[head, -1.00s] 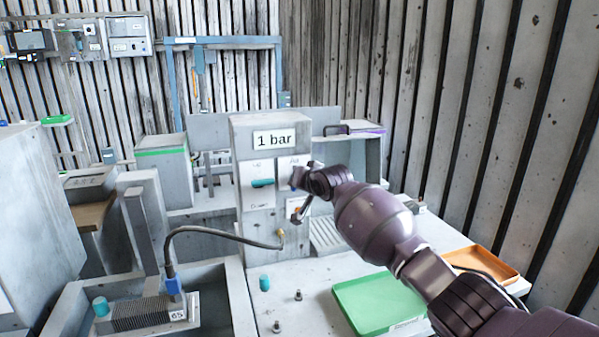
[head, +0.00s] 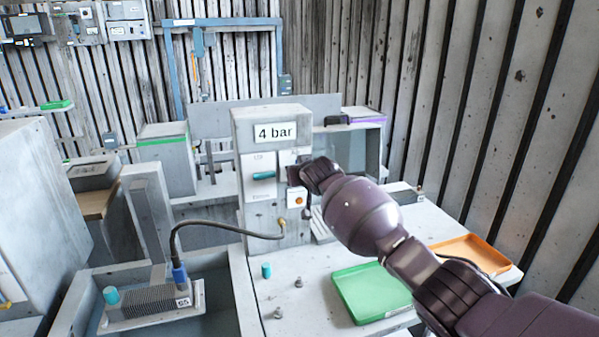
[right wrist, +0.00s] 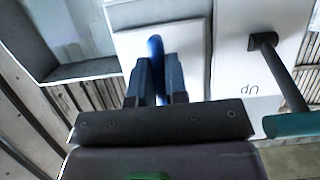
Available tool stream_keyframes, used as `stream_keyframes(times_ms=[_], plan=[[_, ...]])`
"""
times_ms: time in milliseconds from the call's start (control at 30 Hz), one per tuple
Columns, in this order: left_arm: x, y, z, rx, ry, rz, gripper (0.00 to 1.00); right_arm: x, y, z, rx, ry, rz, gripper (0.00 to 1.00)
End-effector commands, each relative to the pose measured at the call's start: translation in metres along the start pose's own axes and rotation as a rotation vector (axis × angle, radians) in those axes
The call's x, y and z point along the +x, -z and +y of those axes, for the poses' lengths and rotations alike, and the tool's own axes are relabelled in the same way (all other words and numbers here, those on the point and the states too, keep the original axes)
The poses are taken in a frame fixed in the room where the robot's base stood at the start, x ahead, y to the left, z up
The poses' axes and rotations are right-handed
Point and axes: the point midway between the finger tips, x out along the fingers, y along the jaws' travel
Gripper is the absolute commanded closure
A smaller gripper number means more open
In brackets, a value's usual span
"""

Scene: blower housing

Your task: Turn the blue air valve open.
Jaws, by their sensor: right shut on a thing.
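The grey test stand (head: 273,119) carries a sign (head: 275,132) reading "4 bar". My right gripper (head: 297,175) is at its front panel and covers the valve in the head view. In the right wrist view, the blue air valve (right wrist: 155,47) stands out from a pale plate. There my right gripper (right wrist: 155,72) is shut on it, one finger on each side. How far the valve is turned is hard to tell. My left gripper is not in view.
A teal-handled lever (head: 263,175) sits left of my right gripper, and an orange button (head: 298,201) below it. A finned part (head: 150,308) with a blue-plugged hose (head: 180,272) lies lower left. A green tray (head: 370,295) and an orange tray (head: 466,251) lie right.

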Motion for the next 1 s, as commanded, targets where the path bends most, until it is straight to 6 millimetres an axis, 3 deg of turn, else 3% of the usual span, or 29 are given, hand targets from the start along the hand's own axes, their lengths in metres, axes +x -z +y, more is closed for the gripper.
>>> stream_keyframes(times_ms=[267, 300, 467, 767, 1000], plan=[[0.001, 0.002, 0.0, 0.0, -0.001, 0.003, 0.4, 0.0, 0.001, 0.0, -0.005, -0.001, 0.002, 1.0], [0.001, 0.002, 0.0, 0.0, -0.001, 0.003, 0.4, 0.0, 0.001, 0.0, -0.005, -0.001, 0.002, 0.83], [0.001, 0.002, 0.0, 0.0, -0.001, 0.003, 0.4, 0.0, 0.001, 0.0, -0.003, -0.001, 0.002, 0.61], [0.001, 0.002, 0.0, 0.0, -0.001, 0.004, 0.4, -0.001, 0.0, 0.0, -0.002, 0.0, 0.001, 0.61], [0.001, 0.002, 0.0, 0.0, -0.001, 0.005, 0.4, -0.012, 0.0, 0.0, 0.0, 0.001, 0.001, 0.61]])
